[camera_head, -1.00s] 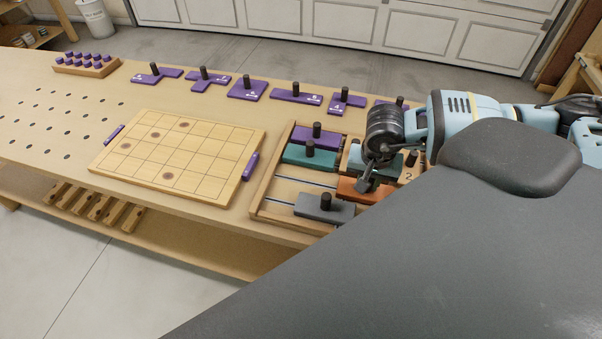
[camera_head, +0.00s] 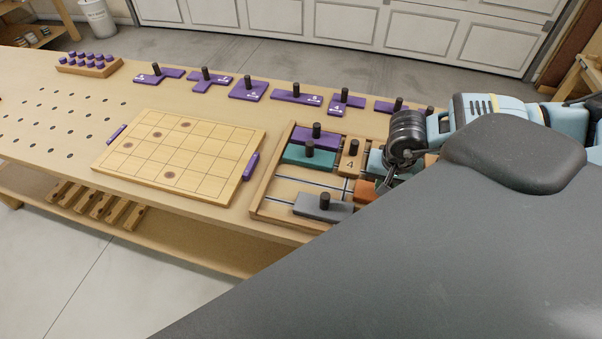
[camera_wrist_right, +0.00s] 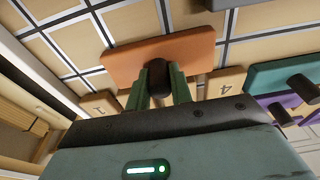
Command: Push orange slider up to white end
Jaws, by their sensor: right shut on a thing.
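The orange slider (camera_head: 363,190) shows only its left end in the head view; my right arm hides the rest. In the right wrist view the orange slider (camera_wrist_right: 160,60) lies across slim dark rails with a dark knob (camera_wrist_right: 157,76) at its near side. The green fingers of my right gripper (camera_wrist_right: 158,88) are closed around that knob. In the head view my right gripper (camera_head: 388,180) is over the orange slider. I cannot make out the white end clearly. My left gripper is not in view.
In the slider tray (camera_head: 283,165) sit purple (camera_head: 310,140), teal (camera_head: 306,156) and grey (camera_head: 322,209) sliders and a wooden block marked 4 (camera_head: 352,165). A gridded board (camera_head: 180,155) lies left of the tray.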

